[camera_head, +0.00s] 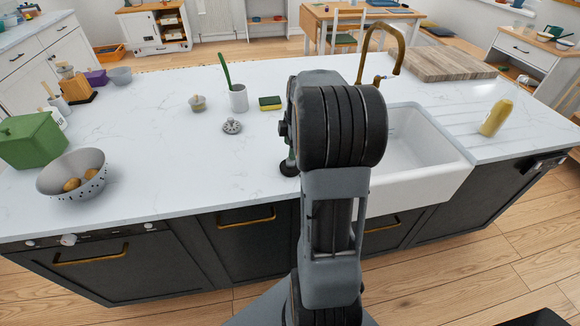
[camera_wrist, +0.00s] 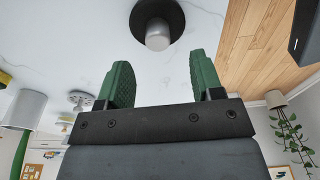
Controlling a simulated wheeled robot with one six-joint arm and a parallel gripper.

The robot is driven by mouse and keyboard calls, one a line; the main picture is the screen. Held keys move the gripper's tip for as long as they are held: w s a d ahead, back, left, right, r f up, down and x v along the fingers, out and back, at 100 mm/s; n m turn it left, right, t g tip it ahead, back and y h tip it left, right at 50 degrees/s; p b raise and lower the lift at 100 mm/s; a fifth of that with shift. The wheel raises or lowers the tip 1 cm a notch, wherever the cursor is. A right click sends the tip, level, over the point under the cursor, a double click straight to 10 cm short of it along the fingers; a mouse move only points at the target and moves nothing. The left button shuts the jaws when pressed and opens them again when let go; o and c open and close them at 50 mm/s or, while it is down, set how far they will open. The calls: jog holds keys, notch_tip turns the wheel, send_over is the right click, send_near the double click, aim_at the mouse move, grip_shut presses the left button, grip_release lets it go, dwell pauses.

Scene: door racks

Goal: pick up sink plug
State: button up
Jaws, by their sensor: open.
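The sink plug, a black disc with a grey knob, lies on the white countertop. It shows at the top middle of the wrist view (camera_wrist: 157,22) and just left of my arm in the head view (camera_head: 288,170). My gripper (camera_wrist: 158,66) is open and empty, with its two green fingers apart. The plug is beyond the fingertips, roughly in line with the gap between them, and does not appear to touch them. In the head view my arm hides most of the gripper.
The white sink (camera_head: 425,150) with a brass tap (camera_head: 399,50) is right of my arm. A round silver item (camera_head: 232,126), a white cup (camera_head: 238,98) and a sponge (camera_head: 270,103) stand to the left. A colander (camera_head: 72,174) is farther left. The counter's front edge is near the plug.

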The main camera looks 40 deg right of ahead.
aim_at(290, 164)
jog(key=shift+w+a+f+p, duration=0.15)
jog(key=shift+f+p, duration=0.1)
jog(key=shift+f, duration=1.25)
jog(key=shift+w+a+f+p, duration=0.15)
jog(key=shift+f+p, duration=0.1)
jog(key=shift+f, duration=1.2)
jog(key=c, duration=1)
jog(key=shift+r, duration=0.15)
